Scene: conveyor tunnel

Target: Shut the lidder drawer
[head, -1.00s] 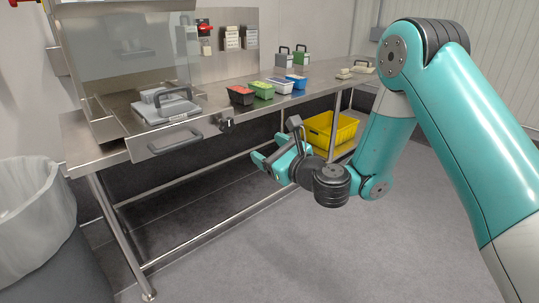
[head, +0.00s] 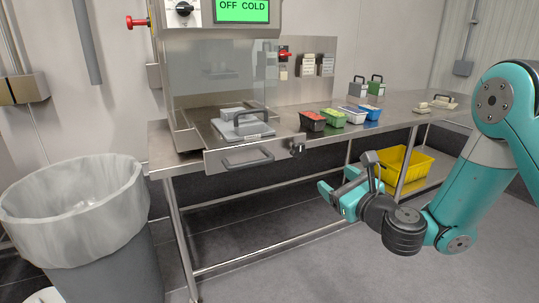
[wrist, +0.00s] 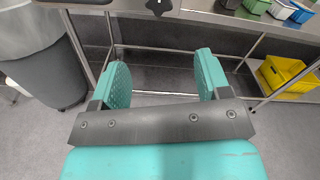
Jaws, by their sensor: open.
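The lidder drawer (head: 222,157) is a steel tray with a dark bar handle (head: 248,158) on its front. It is pulled out past the front edge of the bench, below the lidder's clear shield.
The lidder's display (head: 241,10) reads OFF COLD. Red, green, white and blue tubs (head: 333,117) stand on the bench (head: 410,101) right of the drawer. A lined bin (head: 75,210) stands at the left. A yellow crate (head: 403,170) sits on the lower shelf. Floor in front is clear.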

